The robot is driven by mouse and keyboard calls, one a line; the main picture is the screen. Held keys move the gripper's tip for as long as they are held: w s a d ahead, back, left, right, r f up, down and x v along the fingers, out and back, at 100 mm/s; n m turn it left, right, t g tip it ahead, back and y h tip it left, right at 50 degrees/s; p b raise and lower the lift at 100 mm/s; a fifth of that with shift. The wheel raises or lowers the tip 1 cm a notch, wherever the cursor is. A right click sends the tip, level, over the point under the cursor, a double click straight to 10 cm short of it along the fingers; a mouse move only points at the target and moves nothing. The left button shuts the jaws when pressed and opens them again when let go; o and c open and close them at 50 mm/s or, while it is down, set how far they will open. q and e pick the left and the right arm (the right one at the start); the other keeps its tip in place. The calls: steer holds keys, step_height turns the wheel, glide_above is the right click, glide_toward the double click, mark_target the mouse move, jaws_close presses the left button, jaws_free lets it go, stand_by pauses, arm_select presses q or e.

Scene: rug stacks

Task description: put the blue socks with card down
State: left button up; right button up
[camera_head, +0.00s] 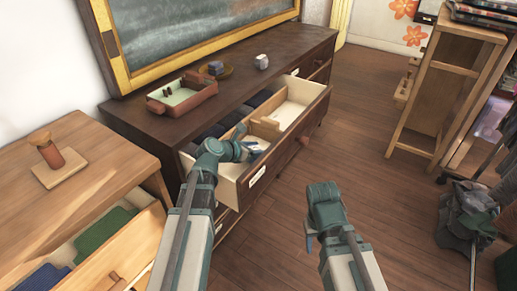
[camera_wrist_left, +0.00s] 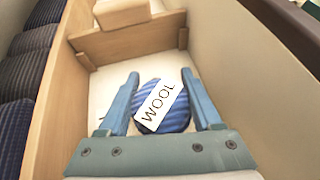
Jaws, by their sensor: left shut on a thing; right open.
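The blue striped socks (camera_wrist_left: 177,118) carry a white card (camera_wrist_left: 158,102) that reads WOOL. My left gripper (camera_wrist_left: 160,78) is shut on them, with one finger on each side. They are in or just over a pale compartment of the open dresser drawer (camera_wrist_left: 102,88); whether they touch its floor I cannot tell. In the head view my left gripper (camera_head: 250,148) reaches into this drawer (camera_head: 229,189) and hides most of the socks. My right gripper (camera_head: 323,205) is open and empty, over the wooden floor in front of the dresser.
Dark folded socks (camera_wrist_left: 22,75) fill the neighbouring compartment, behind a wooden divider (camera_wrist_left: 58,75). A tray (camera_head: 183,95) stands on the dresser top (camera_head: 240,82). A lighter cabinet (camera_head: 95,160) with an open drawer stands at left.

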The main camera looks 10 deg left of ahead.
arm_select(q)
steer(key=o, duration=1.4)
steer(key=shift+r, duration=0.1)
arm_select(e)
steer(key=shift+r, duration=0.1)
